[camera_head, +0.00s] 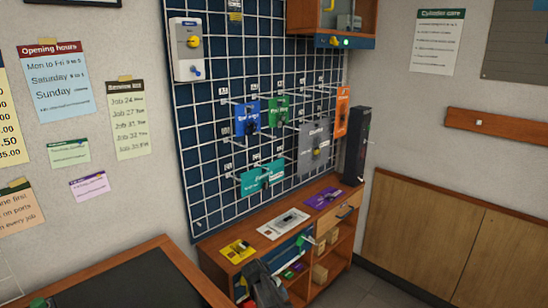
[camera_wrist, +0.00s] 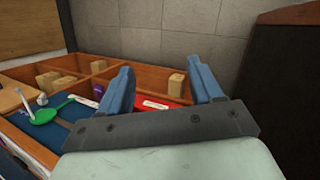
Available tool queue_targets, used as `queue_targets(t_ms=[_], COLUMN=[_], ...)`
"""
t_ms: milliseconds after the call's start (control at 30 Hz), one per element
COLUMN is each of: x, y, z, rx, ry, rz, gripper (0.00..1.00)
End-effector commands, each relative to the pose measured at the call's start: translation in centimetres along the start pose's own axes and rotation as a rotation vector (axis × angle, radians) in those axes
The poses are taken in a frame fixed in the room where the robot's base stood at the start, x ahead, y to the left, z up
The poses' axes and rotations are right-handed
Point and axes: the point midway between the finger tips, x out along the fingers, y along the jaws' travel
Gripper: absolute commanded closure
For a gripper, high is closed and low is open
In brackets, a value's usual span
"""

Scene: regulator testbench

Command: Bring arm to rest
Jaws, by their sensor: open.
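My gripper shows in the wrist view (camera_wrist: 162,66) with its two blue fingers spread wide apart. Nothing is held between them; a red labelled item (camera_wrist: 155,104) shows in the gap behind, apart from the fingers. In the head view, a grey part of my arm (camera_head: 266,286) is at the bottom centre, in front of the low wooden cabinet (camera_head: 345,212). My fingertips are hard to make out there.
A pegboard grid (camera_head: 215,120) with coloured hanging cards stands behind the cabinet. Yellow (camera_head: 238,251), white (camera_head: 283,223) and purple (camera_head: 323,198) cards lie on its top. Wooden blocks (camera_wrist: 176,84) sit in its compartments, near a green round-ended item (camera_wrist: 43,115). A dark-topped table (camera_head: 130,290) is at lower left.

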Motion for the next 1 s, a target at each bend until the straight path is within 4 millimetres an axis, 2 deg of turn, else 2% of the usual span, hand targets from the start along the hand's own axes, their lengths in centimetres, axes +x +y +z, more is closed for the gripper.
queue_targets(t_ms=[33,100,267,400,700,1000], x=[2.3,5.0,10.2,13.8,19.5,22.3], y=[-0.6,-1.5,-5.1,-9.1,-18.2,-27.6], z=[1.8,3.8,7.9,11.1,18.1,24.9], rx=[0.03,0.071,0.157,0.23,0.395,0.572], ry=[-0.021,-0.043,-0.087,-0.118,-0.198,-0.298], rz=[-0.029,-0.067,-0.154,-0.23,-0.389,-0.542], gripper=[0.35,0.35,0.35,0.35,0.35,0.35])
